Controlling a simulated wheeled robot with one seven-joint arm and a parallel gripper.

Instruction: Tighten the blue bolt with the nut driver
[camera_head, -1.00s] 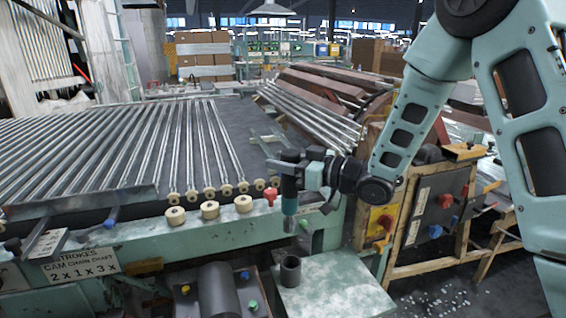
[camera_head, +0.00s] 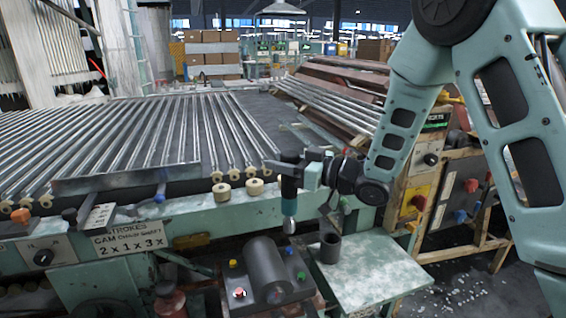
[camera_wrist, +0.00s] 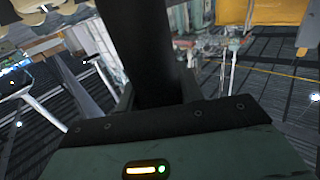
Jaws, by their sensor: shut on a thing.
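My gripper (camera_head: 303,174) is shut on the nut driver (camera_head: 289,188), which has a dark top, a teal body and a silver tip. It hangs upright with its tip pointing down. The blue bolt (camera_head: 290,250) sits at the back right of a dark block (camera_head: 215,272). In the head view the tip appears just above the blue bolt, with a gap between them; the depth is hard to tell. In the wrist view a dark shaft of the nut driver (camera_wrist: 143,50) rises between the jaws; the bolt cannot be made out there.
A green bolt (camera_head: 301,276), a yellow bolt (camera_head: 232,263) and a red bolt (camera_head: 239,294) surround a dark cylinder (camera_head: 268,272) on the block. A dark open cup (camera_head: 330,247) stands on the pale green table (camera_head: 375,277) to the right.

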